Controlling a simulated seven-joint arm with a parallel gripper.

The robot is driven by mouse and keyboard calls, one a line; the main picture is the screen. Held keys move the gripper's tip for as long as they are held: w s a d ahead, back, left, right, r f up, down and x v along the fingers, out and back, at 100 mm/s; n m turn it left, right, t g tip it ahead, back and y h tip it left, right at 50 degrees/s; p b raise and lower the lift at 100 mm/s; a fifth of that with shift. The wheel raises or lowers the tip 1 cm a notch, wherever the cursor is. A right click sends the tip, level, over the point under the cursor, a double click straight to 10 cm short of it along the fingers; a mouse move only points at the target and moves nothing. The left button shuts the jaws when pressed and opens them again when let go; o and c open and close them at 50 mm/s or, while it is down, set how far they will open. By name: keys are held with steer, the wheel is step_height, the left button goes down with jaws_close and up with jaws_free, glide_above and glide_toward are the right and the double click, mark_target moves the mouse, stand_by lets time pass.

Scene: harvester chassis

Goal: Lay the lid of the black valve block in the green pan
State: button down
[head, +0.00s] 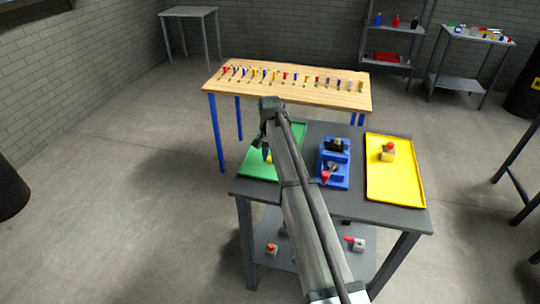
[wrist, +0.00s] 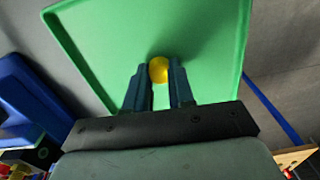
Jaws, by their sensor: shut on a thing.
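My gripper (head: 266,151) is over the green pan (head: 290,139) on the left of the dark table. In the wrist view my gripper (wrist: 158,75) has its fingers closed around a yellow round piece (wrist: 159,69), with the green pan (wrist: 205,25) beneath. This piece shows as a small yellow spot (head: 269,159) in the head view. It looks like the lid's knob; whether a plate hangs from it is hidden. I cannot tell if it touches the pan. The black valve block (head: 336,145) sits at the back of the blue fixture (head: 333,183).
A grey and red part (head: 328,174) sits at the fixture's front. A yellow tray (head: 402,185) on the right holds a red-topped block (head: 388,151). A wooden table (head: 300,94) with a row of coloured tools stands behind. The rest of the pan looks empty.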

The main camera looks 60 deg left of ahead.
steer(key=c, duration=1)
jaws_free()
steer(key=shift+o, duration=0.2)
step_height(320, 180, up, 12)
steer(key=shift+c, duration=0.3)
